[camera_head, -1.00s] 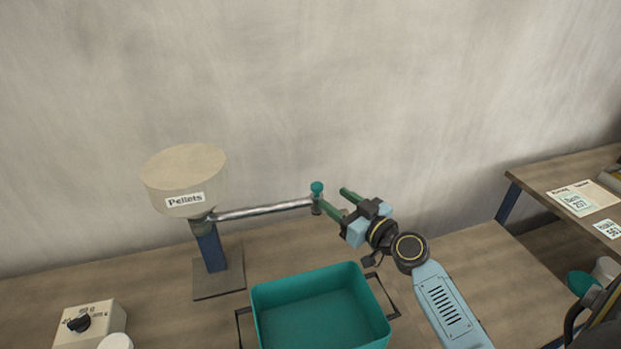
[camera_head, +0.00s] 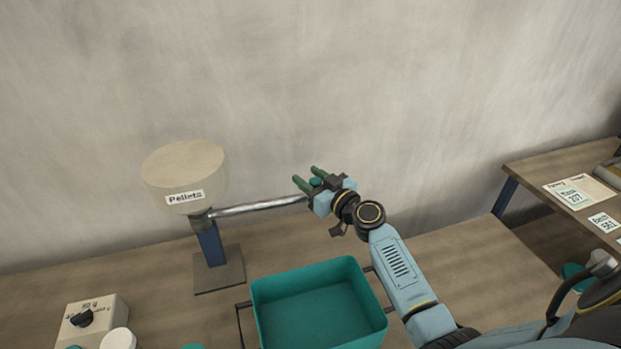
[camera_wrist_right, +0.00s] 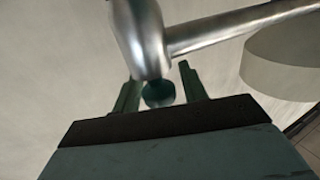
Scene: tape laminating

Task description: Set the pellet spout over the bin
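The pellet hopper (camera_head: 184,168), a cream tub labelled "Pellets", stands on a blue post at the left. Its metal spout arm (camera_head: 258,207) reaches right, ending behind my right gripper. The teal bin (camera_head: 318,308) sits on the table in front, nearer than the spout end. My right gripper (camera_head: 307,178) is at the spout end with its green fingers apart. The teal knob (camera_head: 316,182) of the spout shows between the fingers; in the right wrist view the knob (camera_wrist_right: 159,94) lies between them with visible gaps. My left gripper is out of view.
A beige control box (camera_head: 92,318) with a black dial stands at the front left, with a white round lid (camera_head: 118,339) beside it. A second table (camera_head: 540,168) with labelled cards is at the right.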

